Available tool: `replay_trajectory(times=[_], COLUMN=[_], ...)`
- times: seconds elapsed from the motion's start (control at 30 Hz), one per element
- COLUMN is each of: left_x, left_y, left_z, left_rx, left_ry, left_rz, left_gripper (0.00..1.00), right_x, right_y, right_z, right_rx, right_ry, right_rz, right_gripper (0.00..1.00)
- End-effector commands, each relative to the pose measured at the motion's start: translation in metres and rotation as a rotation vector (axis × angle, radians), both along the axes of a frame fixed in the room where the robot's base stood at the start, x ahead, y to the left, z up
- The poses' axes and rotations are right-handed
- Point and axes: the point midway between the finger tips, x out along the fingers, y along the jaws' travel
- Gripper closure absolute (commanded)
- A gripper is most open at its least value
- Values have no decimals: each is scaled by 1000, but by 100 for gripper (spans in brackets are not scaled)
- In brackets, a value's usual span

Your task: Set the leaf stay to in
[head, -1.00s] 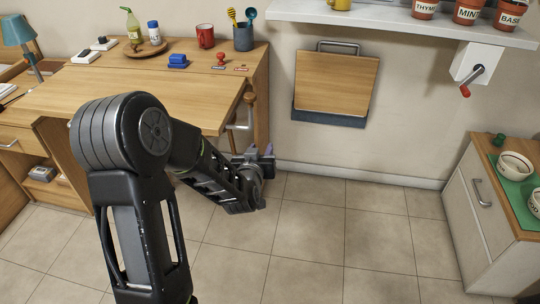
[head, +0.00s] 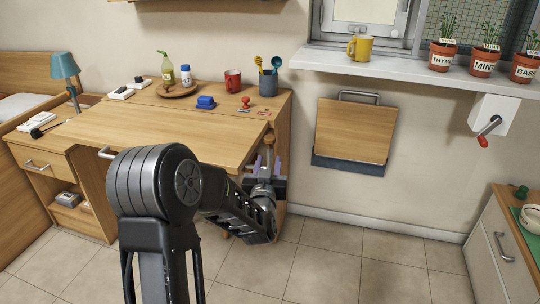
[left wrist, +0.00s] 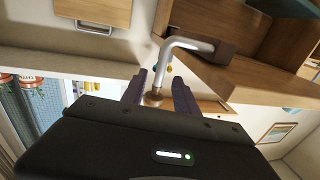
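The leaf stay is a bent metal rod (left wrist: 195,44) with a wooden grip (head: 268,140) at the right side of the wooden desk (head: 150,132). The desk's front leaf lies flat. In the left wrist view the rod runs out of the desk's side and bends toward the wooden grip (left wrist: 153,99). My left gripper (head: 266,166) is just below the grip in the head view. Its two fingers (left wrist: 158,88) are apart, one on each side of the grip, with a gap visible. My arm hides part of the rod. My right gripper is not in view.
A red stamp (head: 245,102), red mug (head: 233,80), utensil cup (head: 268,84) and tray (head: 176,90) stand on the desk. A folded wall board (head: 354,130) hangs to the right, beside a wall crank (head: 488,130). The floor between desk and right cabinet (head: 500,240) is clear.

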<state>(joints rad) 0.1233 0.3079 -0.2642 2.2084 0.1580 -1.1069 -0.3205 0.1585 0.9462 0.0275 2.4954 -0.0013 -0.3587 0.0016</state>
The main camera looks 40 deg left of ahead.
Motion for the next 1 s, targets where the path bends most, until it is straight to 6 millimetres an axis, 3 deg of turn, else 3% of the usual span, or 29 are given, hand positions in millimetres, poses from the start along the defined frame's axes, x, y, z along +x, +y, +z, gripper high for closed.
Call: replay_trajectory(times=[0.3,0.63,1.0], left_x=[38,42,41], left_y=[22,25,24], left_z=[-1,0,0], left_rx=[-1,-1,-1], left_ry=[-1,-1,0], left_rz=[0,0,0], left_gripper=[64,64,94], right_x=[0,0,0], right_y=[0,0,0], right_z=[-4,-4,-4], right_rx=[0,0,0], right_ry=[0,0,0], right_rz=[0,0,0], right_gripper=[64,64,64])
